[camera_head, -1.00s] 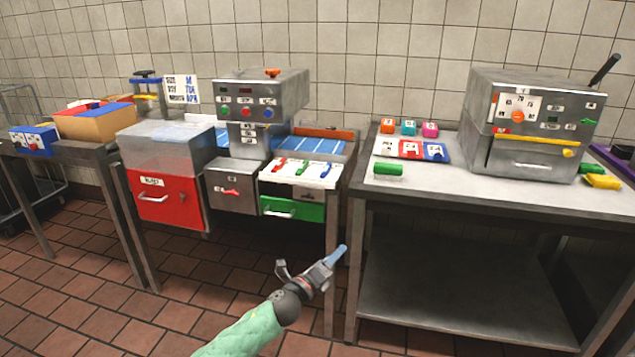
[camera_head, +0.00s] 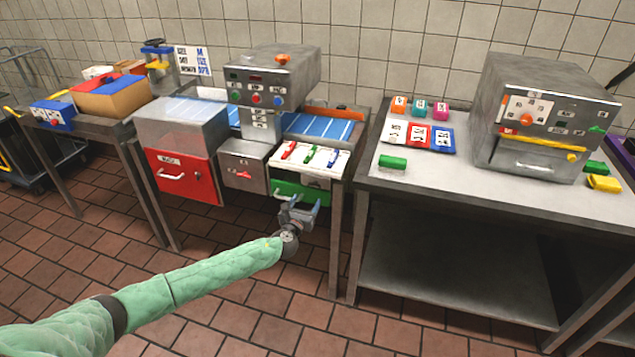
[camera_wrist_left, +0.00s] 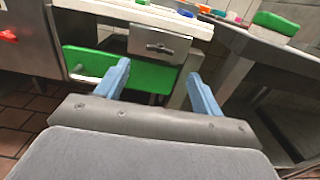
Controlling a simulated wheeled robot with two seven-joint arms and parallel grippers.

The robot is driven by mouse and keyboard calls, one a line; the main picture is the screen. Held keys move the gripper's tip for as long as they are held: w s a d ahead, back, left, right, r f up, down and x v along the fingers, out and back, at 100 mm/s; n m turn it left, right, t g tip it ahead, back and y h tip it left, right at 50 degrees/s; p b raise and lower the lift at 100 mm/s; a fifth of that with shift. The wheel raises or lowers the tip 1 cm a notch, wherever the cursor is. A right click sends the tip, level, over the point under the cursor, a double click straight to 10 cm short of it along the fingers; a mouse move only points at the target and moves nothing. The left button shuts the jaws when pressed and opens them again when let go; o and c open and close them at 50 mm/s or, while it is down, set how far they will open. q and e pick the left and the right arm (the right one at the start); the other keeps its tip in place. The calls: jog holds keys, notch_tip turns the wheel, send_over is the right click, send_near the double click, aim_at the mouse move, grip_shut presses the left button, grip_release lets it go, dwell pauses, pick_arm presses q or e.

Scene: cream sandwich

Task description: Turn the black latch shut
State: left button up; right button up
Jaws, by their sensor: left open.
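The latch (camera_wrist_left: 160,47) is a small dark piece lying about level on a grey metal plate (camera_wrist_left: 178,44), in the left wrist view. The plate sits at the right end of the green drawer (camera_wrist_left: 90,62), under a white-topped unit. In the head view the green drawer (camera_head: 290,190) shows, but I cannot make out the latch. My left gripper (camera_head: 299,208) is in front of the drawer's right part. In the wrist view its blue fingers (camera_wrist_left: 159,72) are open and empty, spread below the latch and apart from it. My right gripper is not in view.
A red drawer (camera_head: 183,176) and a grey box with a red latch (camera_head: 243,172) are to the left. Three coloured levers (camera_head: 311,154) are on the white top. The right table (camera_head: 450,185) stands close beside the unit. Floor in front is clear.

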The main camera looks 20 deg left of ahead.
aim_at(315, 185)
pick_arm(q)
jog(key=shift+w+d+p, duration=0.1)
jog(key=shift+w+p, duration=0.65)
jog(key=shift+w, duration=3.1)
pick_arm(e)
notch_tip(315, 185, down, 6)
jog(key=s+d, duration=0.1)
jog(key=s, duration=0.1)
pick_arm(q)
jog(key=shift+c, duration=0.5)
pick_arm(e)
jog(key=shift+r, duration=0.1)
pick_arm(q)
jog(key=c, duration=0.9)
